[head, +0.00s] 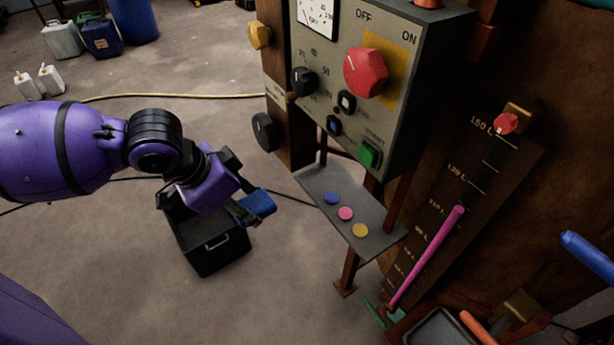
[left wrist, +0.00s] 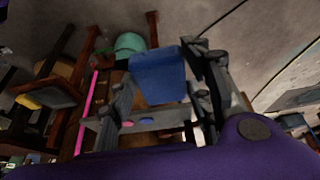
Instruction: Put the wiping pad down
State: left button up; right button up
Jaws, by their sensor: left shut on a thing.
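The wiping pad (head: 260,202) is a small blue block at the tip of my left gripper (head: 245,207). The gripper is shut on it and holds it in the air, left of a grey shelf (head: 316,187) under the control panel. In the left wrist view the blue pad (left wrist: 158,77) sits between the two fingers of the left gripper (left wrist: 160,92), with the shelf behind it. The shelf carries a blue, a pink and a yellow disc, with bare surface around them. My right gripper is not in view.
A black open crate (head: 217,250) stands on the floor below the left gripper. The control panel (head: 340,110) with knobs and buttons hangs above the shelf. A vat with a level scale and pink bar (head: 428,255) is at right. A grey tray (head: 412,335) sits at the bottom.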

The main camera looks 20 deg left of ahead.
pick_arm(q)
send_near(311, 183)
notch_tip(311, 183, down, 5)
jog(key=shift+w+d+r, duration=0.1)
jog(key=shift+w+d, duration=0.55)
jog(key=shift+w, duration=0.2)
jog(key=shift+w+d+p, duration=0.1)
jog(key=shift+w+p, duration=0.15)
jog(key=shift+p, duration=0.1)
jog(key=shift+f, duration=0.3)
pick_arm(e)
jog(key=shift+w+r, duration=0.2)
pick_arm(q)
jog(key=o, duration=1)
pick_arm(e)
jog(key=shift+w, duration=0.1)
